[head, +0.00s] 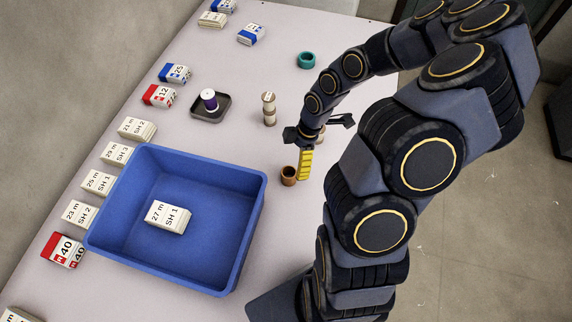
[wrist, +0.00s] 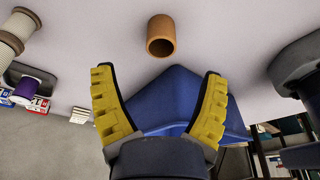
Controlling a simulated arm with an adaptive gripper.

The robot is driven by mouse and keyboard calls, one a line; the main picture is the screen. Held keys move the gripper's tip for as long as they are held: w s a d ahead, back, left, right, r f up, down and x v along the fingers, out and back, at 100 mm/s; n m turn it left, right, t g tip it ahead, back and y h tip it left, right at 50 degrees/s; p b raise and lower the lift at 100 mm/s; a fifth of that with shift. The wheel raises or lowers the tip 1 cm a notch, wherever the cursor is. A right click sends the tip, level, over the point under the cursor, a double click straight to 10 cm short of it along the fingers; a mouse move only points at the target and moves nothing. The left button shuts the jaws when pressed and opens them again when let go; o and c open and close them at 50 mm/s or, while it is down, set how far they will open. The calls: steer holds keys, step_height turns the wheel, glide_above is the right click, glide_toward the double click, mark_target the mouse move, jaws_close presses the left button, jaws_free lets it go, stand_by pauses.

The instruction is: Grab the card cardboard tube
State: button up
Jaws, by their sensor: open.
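The cardboard tube (head: 288,176) is a short brown hollow cylinder on the table, just right of the blue bin. It also shows in the wrist view (wrist: 161,38), at the top centre with its dark opening facing the camera. My gripper (head: 304,168) is right beside it in the head view, with one yellow finger showing clearly. In the wrist view, the two ribbed yellow fingers of my gripper (wrist: 157,85) are spread wide and empty. The tube lies beyond the fingertips, roughly centred between them, and looks apart from both.
A blue bin (head: 255,190) holding a white label block (head: 168,216) stands left of the tube. Beige spools (head: 269,108), a teal ring (head: 306,60) and a dark tray (head: 196,113) with a purple spool (head: 209,99) stand farther back. Several label blocks line the left edge.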

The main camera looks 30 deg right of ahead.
steer(key=shift+f, duration=0.7)
steer(key=shift+x, duration=3.6)
steer(key=shift+r, duration=0.1)
steer(key=c, duration=0.8)
